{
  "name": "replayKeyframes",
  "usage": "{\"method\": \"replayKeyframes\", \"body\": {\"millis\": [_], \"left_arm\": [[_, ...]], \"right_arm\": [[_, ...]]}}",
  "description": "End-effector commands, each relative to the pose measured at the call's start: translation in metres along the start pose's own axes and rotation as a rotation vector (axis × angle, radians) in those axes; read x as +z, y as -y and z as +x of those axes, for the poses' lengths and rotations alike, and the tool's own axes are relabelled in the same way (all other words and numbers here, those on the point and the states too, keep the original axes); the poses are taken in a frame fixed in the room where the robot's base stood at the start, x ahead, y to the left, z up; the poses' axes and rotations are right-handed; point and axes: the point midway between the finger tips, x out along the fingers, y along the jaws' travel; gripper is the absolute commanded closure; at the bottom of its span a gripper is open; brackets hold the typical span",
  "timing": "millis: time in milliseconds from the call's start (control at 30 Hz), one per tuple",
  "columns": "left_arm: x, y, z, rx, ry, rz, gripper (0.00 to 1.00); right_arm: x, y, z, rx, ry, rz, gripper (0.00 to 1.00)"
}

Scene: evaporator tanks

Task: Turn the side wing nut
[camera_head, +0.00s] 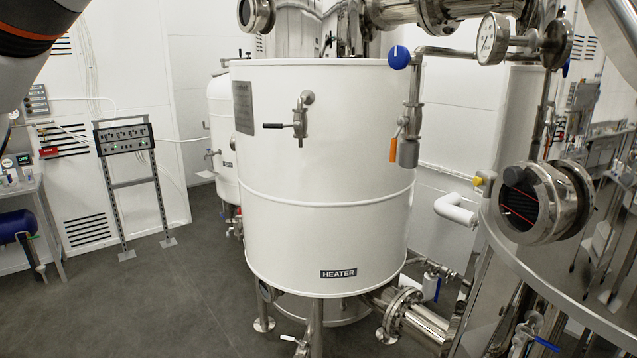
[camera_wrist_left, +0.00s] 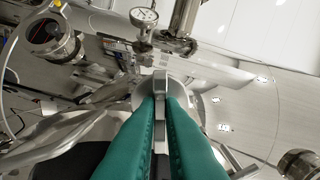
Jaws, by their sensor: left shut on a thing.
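In the left wrist view, my left gripper (camera_wrist_left: 162,100) shows two long teal fingers that meet at their tips. They are shut on a grey metal wing of the side wing nut (camera_wrist_left: 160,80), which stands up between the fingertips. A round metal part shows just behind the nut, partly hidden by the fingers. In the head view neither gripper shows, and I cannot make out the wing nut there. My right gripper is in neither view.
In the head view a white heater tank (camera_head: 325,180) fills the middle, with a small valve (camera_head: 300,120) on its wall. A pressure gauge (camera_head: 491,39) and steel pipes are at the upper right. A control panel stand (camera_head: 125,138) is on the left. Grey floor is open between them.

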Motion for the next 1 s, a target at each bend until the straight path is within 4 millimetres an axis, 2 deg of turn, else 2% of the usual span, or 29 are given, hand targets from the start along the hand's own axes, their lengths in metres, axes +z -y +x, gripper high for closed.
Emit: {"method": "replayKeyframes", "body": {"millis": [33, 100, 467, 700, 1000], "left_arm": [[0.001, -0.004, 0.000, -0.001, -0.001, -0.039, 1.00], [0.001, -0.003, 0.000, -0.001, 0.000, -0.079, 1.00], [0.001, -0.001, 0.000, 0.001, 0.001, -0.112, 1.00], [0.001, -0.002, 0.000, -0.001, 0.000, -0.281, 1.00], [0.000, -0.001, 0.000, 0.001, 0.001, -0.302, 1.00]], "right_arm": [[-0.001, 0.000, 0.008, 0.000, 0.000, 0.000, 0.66], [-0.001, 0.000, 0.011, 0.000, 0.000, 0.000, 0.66], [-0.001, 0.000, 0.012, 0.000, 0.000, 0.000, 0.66], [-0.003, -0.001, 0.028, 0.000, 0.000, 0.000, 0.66], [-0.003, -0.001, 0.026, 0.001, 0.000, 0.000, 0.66]]}}
